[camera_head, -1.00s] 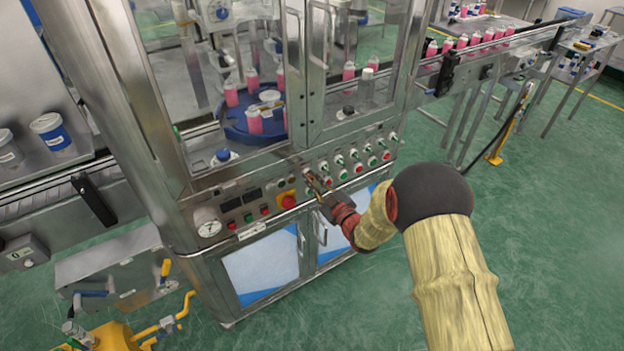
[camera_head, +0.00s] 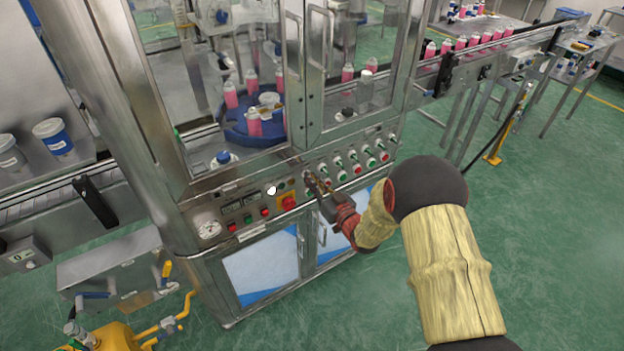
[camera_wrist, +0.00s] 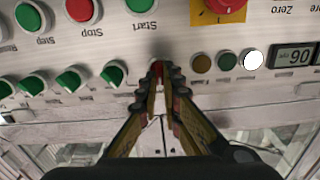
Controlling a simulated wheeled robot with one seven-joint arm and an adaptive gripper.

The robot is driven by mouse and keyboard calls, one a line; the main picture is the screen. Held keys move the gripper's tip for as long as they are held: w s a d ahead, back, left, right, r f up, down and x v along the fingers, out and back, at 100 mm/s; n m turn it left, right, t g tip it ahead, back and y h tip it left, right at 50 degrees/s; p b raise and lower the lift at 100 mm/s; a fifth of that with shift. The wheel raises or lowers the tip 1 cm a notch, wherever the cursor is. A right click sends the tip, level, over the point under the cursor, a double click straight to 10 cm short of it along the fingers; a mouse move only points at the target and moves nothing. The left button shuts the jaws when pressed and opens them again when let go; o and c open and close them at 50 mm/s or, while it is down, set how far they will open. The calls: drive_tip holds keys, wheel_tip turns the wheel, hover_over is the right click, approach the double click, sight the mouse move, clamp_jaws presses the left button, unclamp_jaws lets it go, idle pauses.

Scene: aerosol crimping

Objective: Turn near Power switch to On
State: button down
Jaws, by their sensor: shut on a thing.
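My gripper (camera_head: 312,182) is at the control panel on the front of the steel machine. In the wrist view my gripper (camera_wrist: 160,72) is shut on a selector switch, taken to be the near Power switch (camera_wrist: 157,66), at the end of a row of green selector switches. The fingers cover most of this switch, so its handle angle and label cannot be read. A round lamp (camera_wrist: 253,60) on the panel glows white. It also shows in the head view as a white lamp (camera_head: 271,190), left of my gripper.
Green Start (camera_wrist: 141,3) and red Stop (camera_wrist: 84,12) buttons lie close by. A red emergency stop on a yellow plate (camera_head: 287,202) is left of my gripper. Glass doors with metal handles (camera_head: 319,40) stand above the panel. Green floor (camera_head: 560,220) is open at right.

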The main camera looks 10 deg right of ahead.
drive_tip(key=m+p, duration=0.1)
drive_tip(key=m, duration=0.4)
drive_tip(key=shift+d, duration=0.2)
drive_tip(key=shift+f, duration=0.1)
idle(0.5)
drive_tip(key=c, duration=2)
unclamp_jaws()
drive_tip(key=shift+w, duration=0.1)
drive_tip(key=v, duration=1.2)
